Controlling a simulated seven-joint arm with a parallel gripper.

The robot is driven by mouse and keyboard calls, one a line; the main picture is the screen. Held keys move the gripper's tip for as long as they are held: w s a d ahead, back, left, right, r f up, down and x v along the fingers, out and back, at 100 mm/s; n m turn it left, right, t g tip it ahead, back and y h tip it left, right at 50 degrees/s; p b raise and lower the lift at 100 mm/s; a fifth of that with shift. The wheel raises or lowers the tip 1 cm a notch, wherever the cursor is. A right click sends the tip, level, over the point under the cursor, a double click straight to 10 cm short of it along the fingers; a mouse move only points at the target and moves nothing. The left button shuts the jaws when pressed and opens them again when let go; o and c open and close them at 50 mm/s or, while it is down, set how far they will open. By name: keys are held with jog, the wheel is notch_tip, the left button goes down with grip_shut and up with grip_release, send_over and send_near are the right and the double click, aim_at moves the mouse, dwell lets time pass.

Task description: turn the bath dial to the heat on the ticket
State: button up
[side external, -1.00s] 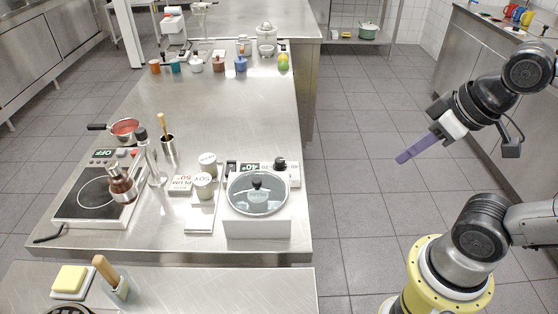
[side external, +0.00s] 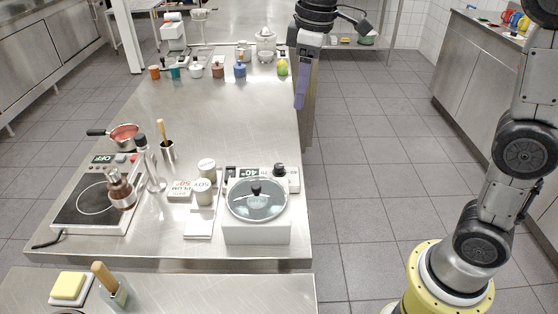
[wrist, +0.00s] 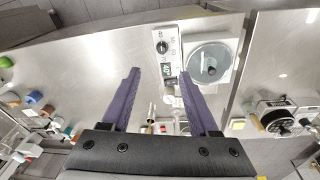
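The bath (side external: 257,231) is a white box with a round glass lid, at the right edge of the steel table. Its black dial (side external: 279,169) stands at the right of the rear panel, beside a display (side external: 249,172) that seems to read 40. Small lettered cards (side external: 181,191) lie left of the bath; one seems to say PLUM with a number I cannot read surely. My gripper (side external: 301,106) hangs beyond the dial, empty; its purple fingers (wrist: 158,73) are apart.
Two lidded jars (side external: 206,166) and a white slab (side external: 199,227) stand left of the bath. Further left are a bottle, a hotplate (side external: 68,207) and a red pan (side external: 125,134). Several small pots line the far end. The table's middle is clear.

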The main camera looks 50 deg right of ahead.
jog(key=g, duration=0.2)
send_near(279, 165)
jog(key=f, duration=0.8)
jog(key=shift+s+a+f, duration=0.1)
jog(key=shift+s+f, duration=0.1)
jog(key=shift+f, duration=0.15)
grip_shut()
